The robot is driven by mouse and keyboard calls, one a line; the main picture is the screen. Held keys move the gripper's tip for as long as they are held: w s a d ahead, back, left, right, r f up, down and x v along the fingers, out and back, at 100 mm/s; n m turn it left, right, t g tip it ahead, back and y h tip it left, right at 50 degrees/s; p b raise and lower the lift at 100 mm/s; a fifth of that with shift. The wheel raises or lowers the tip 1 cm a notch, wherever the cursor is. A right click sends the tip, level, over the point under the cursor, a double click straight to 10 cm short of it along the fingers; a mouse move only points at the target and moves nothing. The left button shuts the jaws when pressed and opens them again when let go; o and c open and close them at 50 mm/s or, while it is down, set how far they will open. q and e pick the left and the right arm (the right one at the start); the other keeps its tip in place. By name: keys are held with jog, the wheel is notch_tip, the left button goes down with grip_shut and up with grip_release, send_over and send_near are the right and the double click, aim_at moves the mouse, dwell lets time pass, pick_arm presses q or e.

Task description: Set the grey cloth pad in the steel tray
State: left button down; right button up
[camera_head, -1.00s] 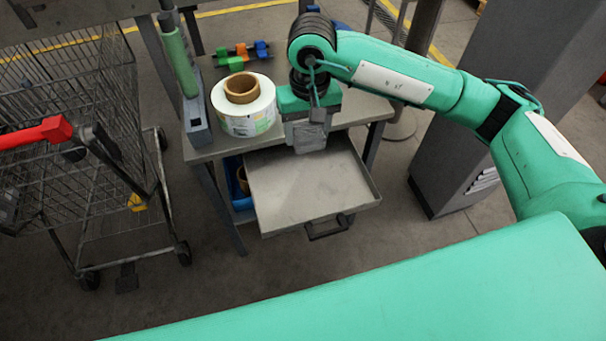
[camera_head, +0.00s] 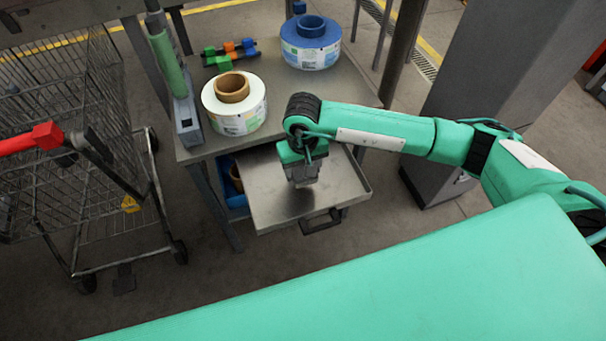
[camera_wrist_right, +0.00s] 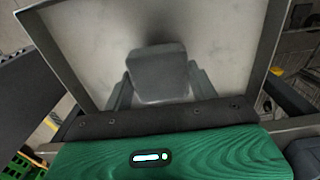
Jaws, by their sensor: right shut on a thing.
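The steel tray (camera_head: 270,207) is a shallow open drawer with a dark handle, pulled out below the table top. My right gripper (camera_head: 303,180) is over the tray, pointing down. In the right wrist view the grey cloth pad (camera_wrist_right: 158,72) is between the fingers of my right gripper (camera_wrist_right: 160,90), which is shut on it. The tray floor (camera_wrist_right: 90,45) and its raised walls show behind the pad. A dark shadow lies on the tray floor near the pad; I cannot tell whether the pad touches the floor. My left gripper is not in view.
On the table (camera_head: 285,100) stand a white label reel (camera_head: 236,122), a blue reel (camera_head: 311,52), coloured blocks (camera_head: 230,54) and a grey device with a green roller (camera_head: 172,62). A wire cart (camera_head: 100,190) stands left. A grey cabinet (camera_head: 480,90) stands right.

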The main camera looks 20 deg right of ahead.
notch_tip(320, 180, down, 4)
jog(key=shift+r, duration=0.2)
jog(key=shift+f, duration=0.1)
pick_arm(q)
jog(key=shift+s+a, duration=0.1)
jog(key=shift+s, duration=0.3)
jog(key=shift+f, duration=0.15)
pick_arm(e)
jog(key=shift+f, duration=0.1)
jog(key=o, duration=0.9)
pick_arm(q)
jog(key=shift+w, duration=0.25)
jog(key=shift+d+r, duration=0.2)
